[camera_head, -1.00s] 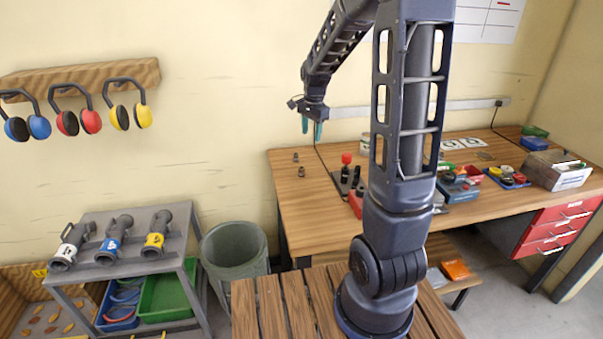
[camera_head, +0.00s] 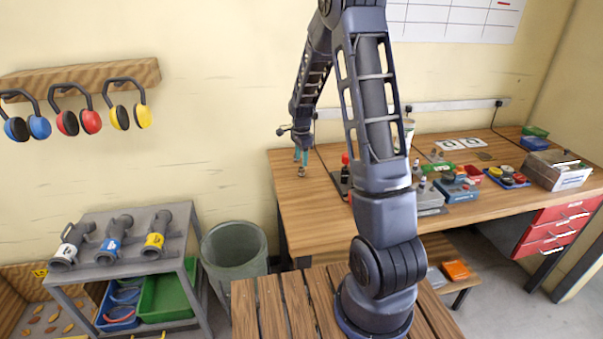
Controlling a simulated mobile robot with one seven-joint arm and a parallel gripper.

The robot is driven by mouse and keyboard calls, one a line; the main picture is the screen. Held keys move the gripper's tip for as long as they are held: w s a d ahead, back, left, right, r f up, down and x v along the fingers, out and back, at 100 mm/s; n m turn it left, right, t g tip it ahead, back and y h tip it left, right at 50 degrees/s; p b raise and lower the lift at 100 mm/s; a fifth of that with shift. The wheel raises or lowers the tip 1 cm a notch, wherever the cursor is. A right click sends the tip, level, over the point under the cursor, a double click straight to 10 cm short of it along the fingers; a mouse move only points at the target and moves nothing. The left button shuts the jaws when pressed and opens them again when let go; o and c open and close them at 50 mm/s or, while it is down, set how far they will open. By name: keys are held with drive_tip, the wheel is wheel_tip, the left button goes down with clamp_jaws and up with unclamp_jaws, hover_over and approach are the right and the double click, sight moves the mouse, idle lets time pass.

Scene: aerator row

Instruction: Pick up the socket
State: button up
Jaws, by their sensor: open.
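Two small dark pieces stood at the left end of the wooden workbench in the earlier view. The front one, a small dark socket-like piece (camera_head: 301,171), is in plain view now. The other is hidden behind my gripper. My gripper (camera_head: 301,160) points down with its teal fingers apart, just above and behind the front piece in the picture. It holds nothing that I can see. I cannot tell how far above the bench the fingertips are.
The workbench (camera_head: 300,215) carries a dark holder with a red-topped tool (camera_head: 345,160) just right of my gripper. Grey and blue boxes (camera_head: 457,189) and a blue tray stand further right. A grey bin (camera_head: 236,250) is on the floor at left.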

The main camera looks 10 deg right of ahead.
sight(301, 169)
drive_tip(key=shift+s+f, duration=0.15)
drive_tip(key=shift+f, duration=1.35)
drive_tip(key=shift+s+f, duration=0.15)
drive_tip(key=shift+f, duration=1.3)
clamp_jaws()
drive_tip(key=shift+r, duration=0.15)
wheel_tip(301, 169, up, 20)
